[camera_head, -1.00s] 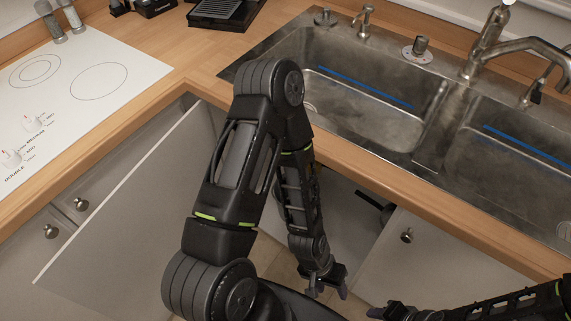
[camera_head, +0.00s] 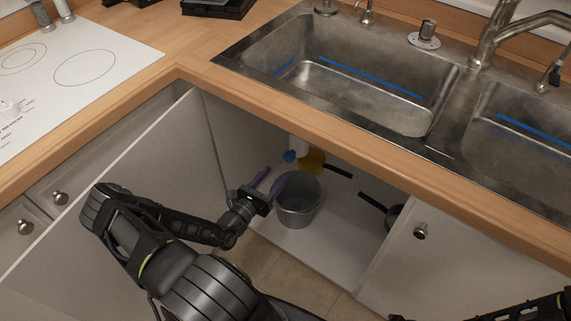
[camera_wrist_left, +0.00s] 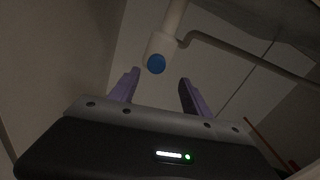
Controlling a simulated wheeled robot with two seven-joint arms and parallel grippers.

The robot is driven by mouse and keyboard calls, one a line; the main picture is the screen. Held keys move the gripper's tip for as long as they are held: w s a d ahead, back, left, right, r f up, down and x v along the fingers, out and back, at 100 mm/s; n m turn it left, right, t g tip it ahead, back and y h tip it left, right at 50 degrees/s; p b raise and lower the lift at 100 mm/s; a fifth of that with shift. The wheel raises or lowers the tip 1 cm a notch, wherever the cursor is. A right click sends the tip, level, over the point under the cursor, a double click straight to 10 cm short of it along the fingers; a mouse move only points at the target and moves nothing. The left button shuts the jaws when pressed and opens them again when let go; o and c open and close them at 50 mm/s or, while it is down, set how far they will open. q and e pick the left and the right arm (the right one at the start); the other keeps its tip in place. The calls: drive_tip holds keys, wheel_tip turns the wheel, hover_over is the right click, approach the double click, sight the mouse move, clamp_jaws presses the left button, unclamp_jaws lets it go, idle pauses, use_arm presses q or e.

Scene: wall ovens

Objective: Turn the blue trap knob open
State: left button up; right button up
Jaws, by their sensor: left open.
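The blue trap knob (camera_head: 289,156) sits on a white trap under the sink, inside the open cabinet. In the left wrist view the round blue knob (camera_wrist_left: 156,64) is on the light pipe, just beyond and between the fingertips. My left gripper (camera_head: 269,178) is open and empty at the cabinet opening, below and left of the knob. Its purple fingers (camera_wrist_left: 158,82) point toward the knob without visible contact. Part of my right arm shows at the bottom right of the head view; whether its gripper is open or shut is unclear.
A metal bucket (camera_head: 298,200) stands on the cabinet floor beneath the trap, close to my left gripper. A yellow round thing (camera_head: 313,160) is behind it. The open cabinet door (camera_head: 150,190) stands on the left. The wooden counter edge (camera_head: 330,150) overhangs the opening.

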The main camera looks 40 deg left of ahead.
sight(287, 159)
use_arm(q)
drive_tip(key=shift+s+a, duration=0.1)
drive_tip(key=shift+a, duration=0.25)
drive_tip(key=w, duration=0.8)
drive_tip(key=shift+a, duration=0.15)
drive_tip(key=shift+s, duration=0.1)
clamp_jaws()
idle(0.4)
